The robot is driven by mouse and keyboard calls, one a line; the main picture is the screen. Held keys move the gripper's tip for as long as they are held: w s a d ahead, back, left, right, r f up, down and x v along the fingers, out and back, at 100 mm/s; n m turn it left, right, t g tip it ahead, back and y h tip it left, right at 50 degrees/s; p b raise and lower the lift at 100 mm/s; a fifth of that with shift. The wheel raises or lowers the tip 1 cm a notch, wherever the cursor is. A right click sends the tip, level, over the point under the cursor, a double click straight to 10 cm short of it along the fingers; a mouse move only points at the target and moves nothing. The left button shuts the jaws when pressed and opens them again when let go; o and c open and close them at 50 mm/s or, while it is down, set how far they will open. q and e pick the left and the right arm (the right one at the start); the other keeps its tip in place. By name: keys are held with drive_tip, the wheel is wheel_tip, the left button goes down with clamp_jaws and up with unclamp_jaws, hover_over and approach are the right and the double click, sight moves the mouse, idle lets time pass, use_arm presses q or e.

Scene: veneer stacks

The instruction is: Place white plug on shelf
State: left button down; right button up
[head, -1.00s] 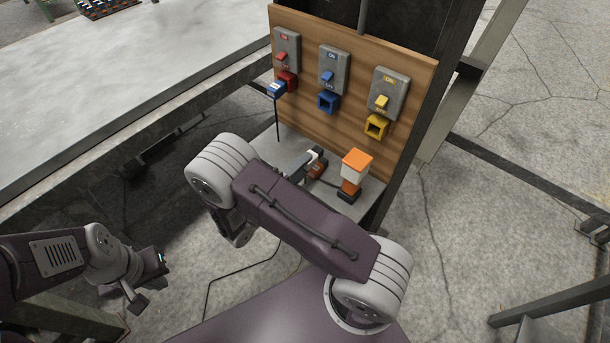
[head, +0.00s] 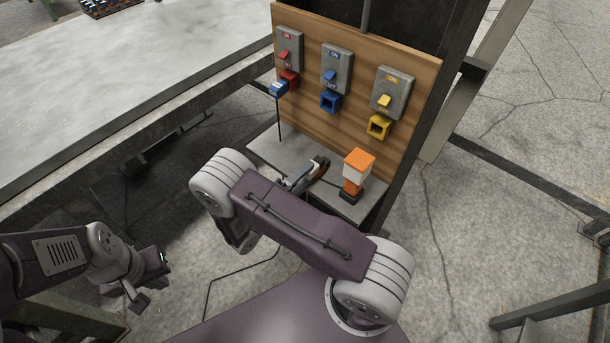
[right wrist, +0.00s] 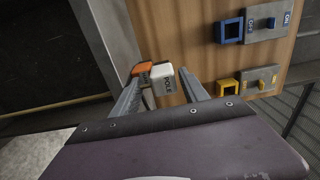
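An orange-capped white plug (head: 355,174) stands upright on a dark base on the grey shelf (head: 268,149). In the right wrist view, a white block (right wrist: 164,79) lettered "POLE" and an orange block (right wrist: 142,70) show between my right fingertips; the left finger overlaps the orange one. My right gripper (head: 306,174) is low over the shelf, left of the orange-and-white plug, partly hidden by my arm. Its fingers (right wrist: 161,73) stand apart; I see no clear grip. My left gripper (head: 149,281) is open and empty at lower left, away from the shelf.
A wooden board behind the shelf carries a red socket (head: 289,77), a blue socket (head: 331,101) and a yellow socket (head: 379,126). A grey table (head: 120,90) stands left. A black cable (head: 208,294) trails below.

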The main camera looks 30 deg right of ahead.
drive_tip(key=b+v, duration=0.2)
drive_tip(key=v, duration=1)
drive_tip(key=s+d+f+m+g+y, duration=0.1)
drive_tip(key=s+d+m+g+y, duration=0.35)
drive_tip(key=m, duration=0.85)
drive_tip(key=s+d+f+m+g+y, duration=0.1)
drive_tip(key=s+d+m+g+y, duration=0.1)
drive_tip(key=s+m+g+y, duration=0.75)
drive_tip(key=w+a+r+m+t+y, duration=0.2)
drive_tip(key=w+m+t, duration=0.4)
drive_tip(key=m, duration=1.2)
drive_tip(key=shift+r+t+y, duration=0.4)
drive_tip(key=shift+t, duration=0.8)
drive_tip(key=shift+m, duration=0.25)
